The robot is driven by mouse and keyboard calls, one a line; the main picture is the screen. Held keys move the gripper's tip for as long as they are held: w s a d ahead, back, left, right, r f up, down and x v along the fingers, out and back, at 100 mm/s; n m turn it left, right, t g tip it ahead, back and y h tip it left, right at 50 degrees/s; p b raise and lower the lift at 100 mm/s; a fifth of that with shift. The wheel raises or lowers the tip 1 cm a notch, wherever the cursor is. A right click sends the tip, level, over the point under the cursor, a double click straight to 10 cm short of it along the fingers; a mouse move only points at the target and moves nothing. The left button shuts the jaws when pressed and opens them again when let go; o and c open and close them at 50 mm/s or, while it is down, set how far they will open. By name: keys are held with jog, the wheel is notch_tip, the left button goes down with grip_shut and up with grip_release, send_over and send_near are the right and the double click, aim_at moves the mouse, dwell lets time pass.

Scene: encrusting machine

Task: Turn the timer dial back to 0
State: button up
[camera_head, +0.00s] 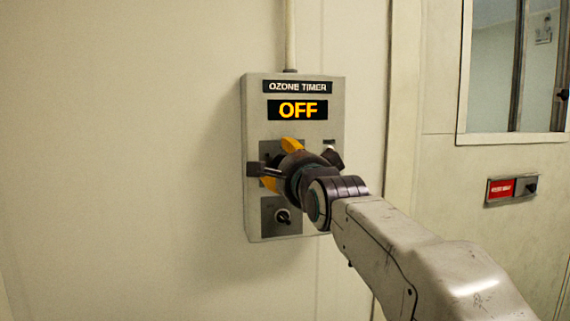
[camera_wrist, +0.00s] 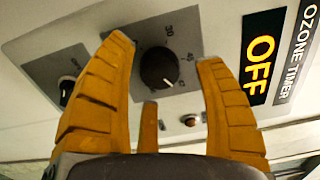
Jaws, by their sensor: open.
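The ozone timer box (camera_head: 255,90) is a grey panel on the wall with an orange "OFF" display (camera_head: 298,110). In the wrist view, the black round timer dial (camera_wrist: 159,68) sits on a dark plate with printed numbers, "30" among them. A small pale mark shows near the dial's lower right edge; the exact setting is hard to read. My gripper (camera_head: 280,166) is in front of the box and hides the dial in the head view. In the wrist view, its yellow fingers (camera_wrist: 166,58) are spread open on both sides of the dial, with visible gaps.
A small switch knob (camera_head: 284,217) is on the lower plate of the box. A small button (camera_wrist: 190,120) is beside the dial plate. A door with a window and a red-labelled latch (camera_head: 512,188) is at the right. The wall at left is bare.

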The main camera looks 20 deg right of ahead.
jog(key=shift+w, duration=0.65)
jog(key=shift+c, duration=0.2)
jog(key=c, duration=1.2)
